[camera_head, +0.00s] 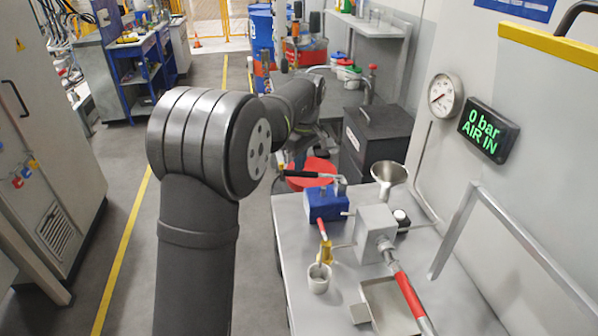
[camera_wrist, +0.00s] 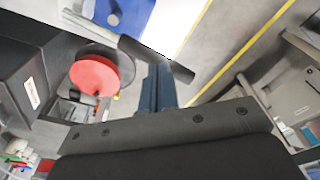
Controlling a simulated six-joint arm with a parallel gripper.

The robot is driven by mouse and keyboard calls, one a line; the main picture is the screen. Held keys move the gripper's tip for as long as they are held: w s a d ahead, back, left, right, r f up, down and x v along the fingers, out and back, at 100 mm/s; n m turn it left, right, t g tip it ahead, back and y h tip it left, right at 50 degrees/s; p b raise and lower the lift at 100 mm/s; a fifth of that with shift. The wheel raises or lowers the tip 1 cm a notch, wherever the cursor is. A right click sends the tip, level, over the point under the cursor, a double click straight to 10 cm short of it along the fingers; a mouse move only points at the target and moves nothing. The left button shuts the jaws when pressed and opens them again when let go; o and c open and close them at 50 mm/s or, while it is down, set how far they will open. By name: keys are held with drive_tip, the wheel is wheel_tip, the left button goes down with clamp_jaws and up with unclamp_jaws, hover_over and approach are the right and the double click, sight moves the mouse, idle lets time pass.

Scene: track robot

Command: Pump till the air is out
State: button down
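The blue pump (camera_head: 325,203) stands on the bench, with a lever ending in a black grip (camera_head: 309,174). In the wrist view the black grip (camera_wrist: 156,59) crosses right at the tips of my gripper (camera_wrist: 159,72). My two dark blue fingers lie close together there; whether they clasp the grip or only touch it is unclear. The round gauge (camera_head: 445,95) is on the wall. The display (camera_head: 488,130) beside it reads "0 bar AIR IN" in green.
On the bench (camera_head: 300,235) are a grey block (camera_head: 375,232) with a red-handled lever (camera_head: 408,294), a funnel (camera_head: 388,176), a small cup (camera_head: 319,278) and a shallow tray (camera_head: 390,308). A metal frame (camera_head: 455,230) rises at right. A red round object (camera_wrist: 97,75) is below the lever.

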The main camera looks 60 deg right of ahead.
wheel_tip(320, 180, down, 3)
drive_tip(key=shift+r, duration=0.15)
drive_tip(key=s, duration=0.1)
drive_tip(key=s+r, duration=0.1)
drive_tip(key=s, duration=0.1)
drive_tip(key=shift+a+r, duration=0.1)
wheel_tip(320, 180, up, 17)
drive_tip(key=s, duration=0.1)
drive_tip(key=shift+s+r, duration=0.2)
drive_tip(key=shift+s, duration=0.2)
idle(0.3)
drive_tip(key=shift+a, duration=0.1)
idle(0.6)
